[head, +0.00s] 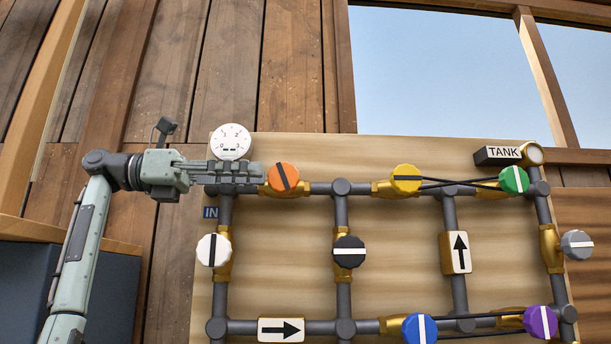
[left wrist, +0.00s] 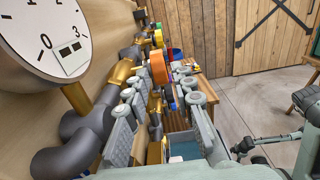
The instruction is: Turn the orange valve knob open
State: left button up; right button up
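The orange valve knob (head: 284,178) sits on the upper pipe, near its left end. Its dark stripe stands steep, leaning slightly from upper left to lower right. My left gripper (head: 262,173) points right, with its fingertips close at the knob's left edge. In the left wrist view the orange knob (left wrist: 158,68) shows just beyond and between the fingertips of my left gripper (left wrist: 161,86). The fingers are apart and nothing is between them; I cannot tell whether they touch the knob. My right gripper (left wrist: 246,147) seems to show small at lower right in that view, its fingers unclear.
A round white gauge (head: 231,141) stands just above my left gripper's fingers. A yellow knob (head: 406,179) and a green knob (head: 514,180) lie along the same pipe to the right. A white knob (head: 213,250) and a black knob (head: 349,251) are below.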

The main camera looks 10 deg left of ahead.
aim_at(283, 178)
pick_arm(q)
jog(key=w+d, duration=0.2)
jog(key=d, duration=0.7)
jog(key=shift+d+p, duration=0.35)
pick_arm(e)
jog(key=shift+x, duration=0.85)
jog(key=shift+s+a, duration=0.1)
jog(key=shift+a, duration=0.1)
pick_arm(q)
grip_shut()
